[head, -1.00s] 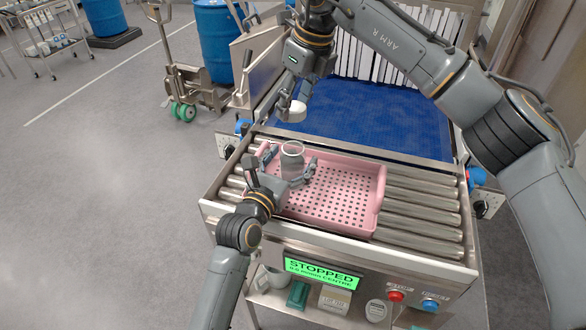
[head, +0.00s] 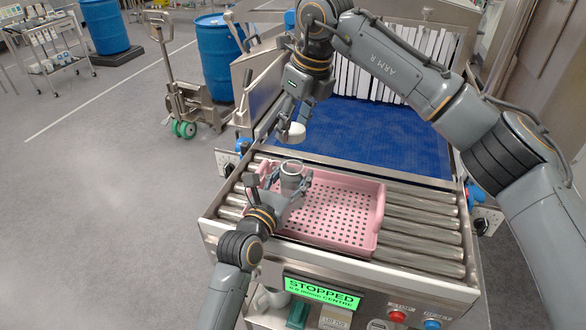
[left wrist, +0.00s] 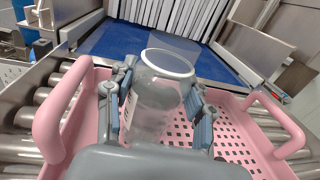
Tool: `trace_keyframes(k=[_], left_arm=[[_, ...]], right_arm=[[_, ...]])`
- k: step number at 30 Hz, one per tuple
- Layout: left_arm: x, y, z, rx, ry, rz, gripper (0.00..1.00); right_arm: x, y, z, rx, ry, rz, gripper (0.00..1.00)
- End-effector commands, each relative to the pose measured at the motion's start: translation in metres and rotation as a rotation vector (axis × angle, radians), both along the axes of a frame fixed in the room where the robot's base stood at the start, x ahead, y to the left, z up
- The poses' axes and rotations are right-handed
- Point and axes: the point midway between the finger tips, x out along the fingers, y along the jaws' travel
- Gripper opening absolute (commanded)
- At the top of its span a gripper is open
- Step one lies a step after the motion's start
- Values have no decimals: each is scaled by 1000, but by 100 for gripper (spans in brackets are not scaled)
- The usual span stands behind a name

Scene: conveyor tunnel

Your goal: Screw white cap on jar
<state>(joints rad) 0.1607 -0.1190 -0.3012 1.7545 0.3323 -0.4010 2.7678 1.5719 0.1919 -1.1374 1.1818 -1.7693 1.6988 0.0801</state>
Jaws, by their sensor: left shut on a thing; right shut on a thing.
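The clear jar (head: 292,176) stands open-mouthed at the left end of the pink perforated tray. My left gripper (head: 291,184) is shut around the jar. In the left wrist view the jar (left wrist: 160,95) sits between the two finger pads, its round rim showing and no cap on it. The white cap (head: 293,132) is held by my right gripper (head: 291,126), above and apart from the jar, a little beyond it in the head view. The cap and right gripper are not clearly seen in the left wrist view.
The pink tray (head: 368,228) rests on steel rollers (head: 425,229). Behind is the blue belt (head: 385,130) with white strip curtains. A green display (head: 322,293) reads STOPPED, beside red and blue buttons. Bare rollers lie right of the tray.

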Motion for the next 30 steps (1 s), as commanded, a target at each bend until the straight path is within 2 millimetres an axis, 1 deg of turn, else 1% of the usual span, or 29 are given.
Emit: trace_keyframes(k=[6, 9, 24, 30], left_arm=[[0, 0, 0, 0, 0, 0, 0], [0, 0, 0, 0, 0, 0, 0], [0, 0, 0, 0, 1, 0, 0], [0, 0, 0, 0, 1, 0, 0]], right_arm=[[0, 0, -33, -1, 0, 0, 34], [0, 0, -43, 0, -3, -2, 34], [0, 0, -45, 0, -4, -1, 34], [0, 0, -53, -1, -2, 0, 34]])
